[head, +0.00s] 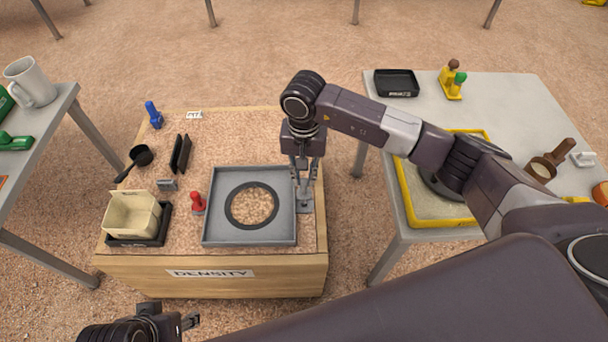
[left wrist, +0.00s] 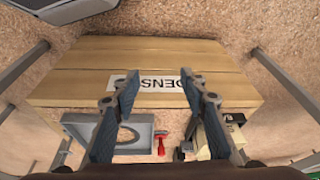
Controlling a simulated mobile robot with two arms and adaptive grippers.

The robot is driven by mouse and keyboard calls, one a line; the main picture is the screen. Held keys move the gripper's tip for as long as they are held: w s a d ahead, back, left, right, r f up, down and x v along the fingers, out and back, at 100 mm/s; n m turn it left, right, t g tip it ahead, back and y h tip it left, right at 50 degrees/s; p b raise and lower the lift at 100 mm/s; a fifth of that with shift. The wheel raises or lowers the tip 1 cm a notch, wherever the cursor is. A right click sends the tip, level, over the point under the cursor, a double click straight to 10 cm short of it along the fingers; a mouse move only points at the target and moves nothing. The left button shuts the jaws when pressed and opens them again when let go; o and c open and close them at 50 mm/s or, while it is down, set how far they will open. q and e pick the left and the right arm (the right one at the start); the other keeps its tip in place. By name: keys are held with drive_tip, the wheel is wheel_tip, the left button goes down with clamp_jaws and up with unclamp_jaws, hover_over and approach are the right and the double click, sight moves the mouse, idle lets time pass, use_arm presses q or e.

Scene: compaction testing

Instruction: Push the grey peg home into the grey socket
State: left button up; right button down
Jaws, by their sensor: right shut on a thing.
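My right gripper (head: 303,188) points straight down at the right edge of the grey tray, its fingers shut on the grey peg (head: 303,189), which is mostly hidden between them. A grey socket block (head: 305,207) lies directly below the fingertips, beside the tray's right wall. I cannot tell how deep the peg sits in it. My left gripper (head: 190,320) is low at the front left in the head view, away from the socket. In the left wrist view its two fingers (left wrist: 160,95) are wide apart and empty, facing the wooden front marked DENSITY.
The grey tray (head: 209,220) with a dark ring (head: 231,206) fills the middle of the wooden box top (head: 285,270). A red-handled tool (head: 198,204), a beige bin (head: 131,219) and a black scoop (head: 140,156) stand to its left. A table (head: 500,100) with a yellow-rimmed tray is at right.

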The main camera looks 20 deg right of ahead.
sight(304, 187)
use_arm(q)
drive_tip(key=shift+f, duration=0.15)
idle(0.3)
drive_tip(key=shift+a+r, duration=0.1)
drive_tip(key=shift+r, duration=0.55)
drive_tip(key=shift+f, duration=0.1)
drive_tip(key=shift+w+f+b, duration=0.1)
drive_tip(key=shift+b, duration=0.25)
use_arm(e)
drive_tip(key=shift+f, duration=0.2)
